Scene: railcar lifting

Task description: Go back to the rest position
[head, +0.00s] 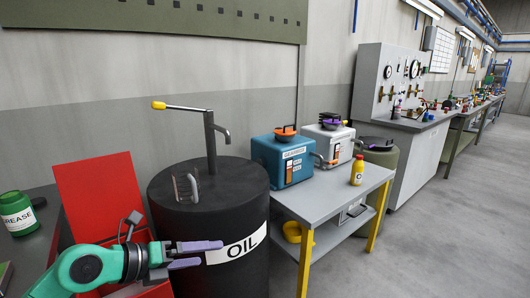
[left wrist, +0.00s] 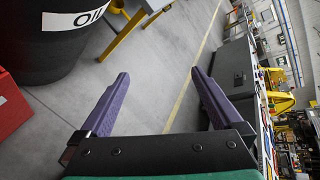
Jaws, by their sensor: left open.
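My left gripper (head: 198,255) is at the lower left of the head view, in front of the black oil barrel (head: 215,220). Its purple fingers point right, just left of the barrel's white OIL label. My right gripper is in neither view.
A red box with its lid up (head: 100,198) stands behind my left arm. A grease jar (head: 17,213) is at the far left. Floor at right is clear.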

